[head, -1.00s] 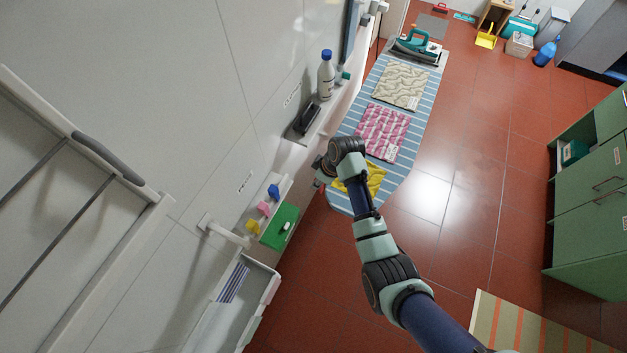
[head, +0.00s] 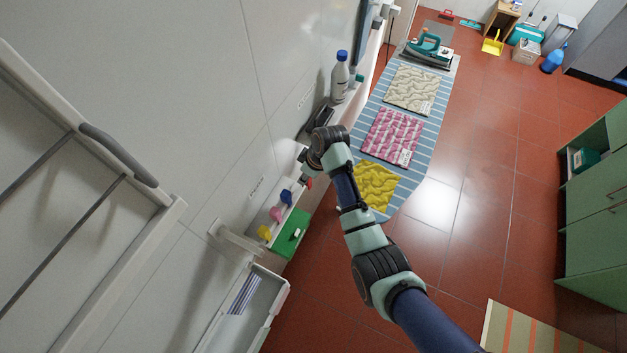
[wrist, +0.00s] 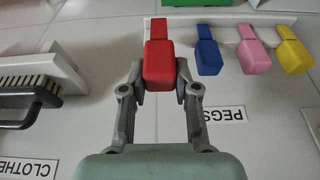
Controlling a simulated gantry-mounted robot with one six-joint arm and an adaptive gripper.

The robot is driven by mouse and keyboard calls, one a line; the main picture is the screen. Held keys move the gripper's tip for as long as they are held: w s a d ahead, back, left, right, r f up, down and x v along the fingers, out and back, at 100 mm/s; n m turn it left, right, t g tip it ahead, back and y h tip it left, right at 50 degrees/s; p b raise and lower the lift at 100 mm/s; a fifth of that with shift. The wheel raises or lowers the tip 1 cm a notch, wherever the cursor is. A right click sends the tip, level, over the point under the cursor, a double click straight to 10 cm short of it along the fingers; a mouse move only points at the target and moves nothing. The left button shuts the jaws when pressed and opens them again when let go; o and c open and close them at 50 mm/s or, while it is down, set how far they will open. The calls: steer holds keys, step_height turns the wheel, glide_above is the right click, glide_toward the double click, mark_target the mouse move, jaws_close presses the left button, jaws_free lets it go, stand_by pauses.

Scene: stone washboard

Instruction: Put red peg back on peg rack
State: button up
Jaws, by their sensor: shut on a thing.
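The red peg (wrist: 159,60) is held between the fingers of my gripper (wrist: 160,82) in the wrist view. In the head view a bit of the red peg (head: 308,182) shows beside my gripper (head: 303,165). The white peg rack (wrist: 221,22) is on the wall and holds a blue peg (wrist: 208,52), a pink peg (wrist: 253,55) and a yellow peg (wrist: 292,52). The red peg is in line with them, at the rack's left end. I cannot tell whether it touches the rack. In the head view, the rack (head: 246,238) is lower left of my gripper.
A "PEGS" label (wrist: 225,114) is on the wall. A green box (head: 291,234) is beside the rack. The ironing board (head: 428,120) carries folded cloths, a yellow cloth (head: 374,184) and an iron.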

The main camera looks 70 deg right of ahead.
steer(key=w+b, duration=0.3)
steer(key=w, duration=0.1)
steer(key=shift+d+f+b, duration=0.25)
steer(key=shift+d+b, duration=0.1)
steer(key=shift+f+b, duration=0.35)
steer(key=shift+f, duration=0.4)
steer(key=shift+f, duration=0.15)
stand_by(0.7)
steer(key=shift+f+b, duration=0.45)
steer(key=shift+f, duration=0.6)
steer(key=o, duration=0.9)
steer(key=v, duration=1.2)
